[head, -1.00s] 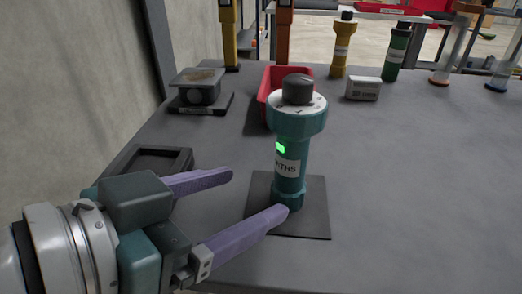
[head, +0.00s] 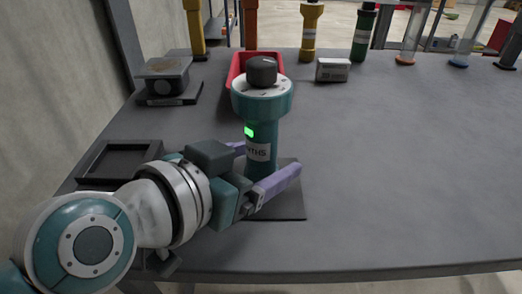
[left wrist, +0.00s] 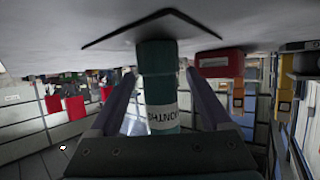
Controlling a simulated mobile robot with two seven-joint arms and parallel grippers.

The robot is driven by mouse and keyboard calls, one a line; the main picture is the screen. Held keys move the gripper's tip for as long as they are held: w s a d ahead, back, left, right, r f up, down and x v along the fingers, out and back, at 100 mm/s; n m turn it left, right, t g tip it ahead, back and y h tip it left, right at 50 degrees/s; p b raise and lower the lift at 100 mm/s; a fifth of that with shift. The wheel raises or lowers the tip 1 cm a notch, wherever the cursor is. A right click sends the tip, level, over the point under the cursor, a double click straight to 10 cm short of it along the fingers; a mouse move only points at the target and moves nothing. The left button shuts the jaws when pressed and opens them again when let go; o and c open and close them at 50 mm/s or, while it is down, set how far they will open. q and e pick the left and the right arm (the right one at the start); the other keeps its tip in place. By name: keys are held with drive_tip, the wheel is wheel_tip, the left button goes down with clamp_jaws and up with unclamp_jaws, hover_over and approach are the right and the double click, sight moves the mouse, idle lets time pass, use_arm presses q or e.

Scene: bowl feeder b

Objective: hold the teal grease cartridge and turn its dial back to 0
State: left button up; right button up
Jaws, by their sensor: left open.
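The teal grease cartridge (head: 262,135) stands upright on a dark square mat (head: 285,208) on the grey table. It has a wide teal head with a white dial face and a dark knob (head: 262,70) on top, a lit green window and a white label. The dial's reading is too small to tell. My left gripper (head: 268,165) is open, its purple fingers on either side of the cartridge's lower body. In the left wrist view, the cartridge (left wrist: 158,85) stands between the two fingers, with gaps visible on both sides. My right gripper is not in view.
A red bin (head: 238,80) stands right behind the cartridge. A black tray (head: 120,163) and a scale-like device (head: 165,80) are at left. The table's right side is clear.

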use_arm(q)
clamp_jaws()
drive_tip(key=c, duration=0.6)
unclamp_jaws()
drive_tip(key=shift+f, duration=0.1)
drive_tip(key=shift+c, duration=0.2)
clamp_jaws()
drive_tip(key=shift+a+f, duration=0.1)
drive_tip(key=shift+f, duration=0.05)
idle(0.3)
